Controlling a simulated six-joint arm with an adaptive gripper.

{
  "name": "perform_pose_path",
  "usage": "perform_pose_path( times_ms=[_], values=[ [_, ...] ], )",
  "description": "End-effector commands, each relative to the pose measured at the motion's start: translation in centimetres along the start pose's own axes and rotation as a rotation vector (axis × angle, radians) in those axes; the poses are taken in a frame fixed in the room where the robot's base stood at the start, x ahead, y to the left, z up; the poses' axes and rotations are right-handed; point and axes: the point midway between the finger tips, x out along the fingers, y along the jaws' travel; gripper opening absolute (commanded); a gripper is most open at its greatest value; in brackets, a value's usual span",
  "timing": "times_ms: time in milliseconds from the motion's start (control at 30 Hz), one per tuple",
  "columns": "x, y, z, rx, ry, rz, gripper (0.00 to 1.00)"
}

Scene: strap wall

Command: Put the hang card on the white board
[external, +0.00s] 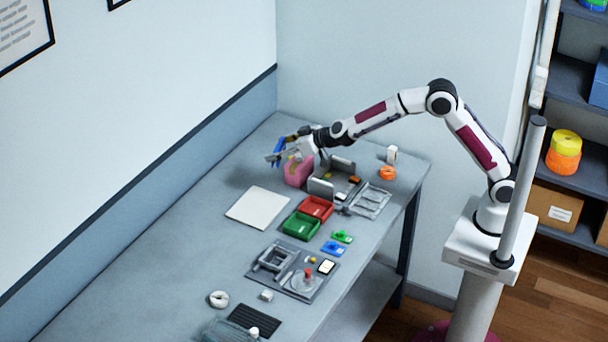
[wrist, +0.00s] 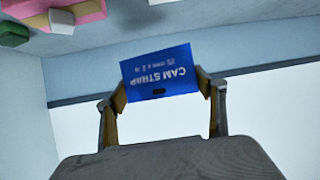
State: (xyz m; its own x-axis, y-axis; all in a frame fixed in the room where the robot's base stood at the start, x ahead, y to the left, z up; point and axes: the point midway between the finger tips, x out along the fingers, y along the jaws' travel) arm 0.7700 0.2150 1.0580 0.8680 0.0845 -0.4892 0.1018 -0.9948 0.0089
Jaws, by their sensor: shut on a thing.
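The hang card is blue with "CAM STRAP" printed on it (wrist: 158,73). It appears upside down in the wrist view, with a small dark slot near its lower edge. My gripper (wrist: 160,92) is shut on the card, one finger at each side. In the external view the card (external: 279,150) is in my gripper (external: 283,155), above the table's back part and near the pink bin. The white board (external: 258,208) lies flat on the table, left of the red and green trays and below my gripper in the picture. Its visible surface is bare.
A pink bin (external: 298,171) with things in it stands just below my gripper. Red (external: 316,207) and green (external: 300,225) trays sit right of the board. A grey fixture (external: 343,166) stands behind them. The table left of the board is clear.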

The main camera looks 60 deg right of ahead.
Motion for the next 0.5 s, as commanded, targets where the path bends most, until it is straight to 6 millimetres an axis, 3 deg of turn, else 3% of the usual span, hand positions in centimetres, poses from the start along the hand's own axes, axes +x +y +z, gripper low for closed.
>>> perform_pose_path(
  times_ms=[33,200,500],
  values=[
    [0.2,-1.7,-0.1,-0.009,0.001,-0.021,0.61],
    [0.6,-5.5,-0.4,-0.031,0.006,-0.069,0.61],
    [0.8,-9.9,-0.6,-0.058,0.012,-0.126,0.61]
  ],
)
